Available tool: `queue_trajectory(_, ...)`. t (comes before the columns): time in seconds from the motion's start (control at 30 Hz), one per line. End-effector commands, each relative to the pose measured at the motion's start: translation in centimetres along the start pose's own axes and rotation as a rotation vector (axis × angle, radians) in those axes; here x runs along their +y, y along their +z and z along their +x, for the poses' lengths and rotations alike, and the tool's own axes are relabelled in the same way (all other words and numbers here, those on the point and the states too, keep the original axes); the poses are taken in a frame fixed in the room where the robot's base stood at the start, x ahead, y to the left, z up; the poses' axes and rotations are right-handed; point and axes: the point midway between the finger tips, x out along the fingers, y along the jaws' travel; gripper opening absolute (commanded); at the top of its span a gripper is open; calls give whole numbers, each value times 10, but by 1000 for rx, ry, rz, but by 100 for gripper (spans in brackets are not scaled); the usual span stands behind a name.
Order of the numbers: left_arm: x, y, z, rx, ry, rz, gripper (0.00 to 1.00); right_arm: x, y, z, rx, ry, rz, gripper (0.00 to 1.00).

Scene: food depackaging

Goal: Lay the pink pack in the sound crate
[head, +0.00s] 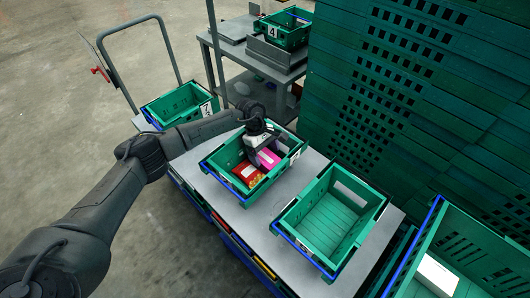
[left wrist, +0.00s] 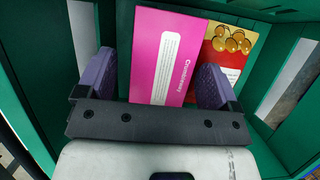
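The pink pack (head: 267,158) stands in a green crate (head: 211,166) on the grey table, beside a red and yellow pack (head: 247,174). My left gripper (head: 256,149) reaches down into this crate at the pink pack. In the left wrist view, the gripper is open, with purple fingertips wide apart (left wrist: 155,85). The pink pack (left wrist: 164,60) shows between them, with a visible gap to the left finger. The right finger overlaps the red and yellow pack (left wrist: 228,45). Contact there cannot be told. An empty green crate (head: 333,222) stands to the right. My right gripper is out of view.
A crate with a white box (head: 436,276) stands at lower right. A crate labelled 7 (head: 180,104) is on a trolley at left. A crate labelled 4 (head: 285,31) is on a back table. Tall stacks of green crates (head: 420,90) wall the right side.

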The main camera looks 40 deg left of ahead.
Motion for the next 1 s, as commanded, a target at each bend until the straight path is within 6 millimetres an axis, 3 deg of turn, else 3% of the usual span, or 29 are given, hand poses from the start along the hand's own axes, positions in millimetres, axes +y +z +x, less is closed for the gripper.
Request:
queue_trajectory(0.27, 0, 0, -1, 0, 0, 0, 91, 1, 0, -1, 0, 3, -4, 43)
queue_trajectory(0.47, 0, 6, -15, 0, 1, 0, 91, 2, -4, -14, 0, 2, -3, 43)
queue_trajectory(1.0, 0, 4, -109, 1, 2, -1, 91, -1, -9, -27, 1, -4, 6, 43)
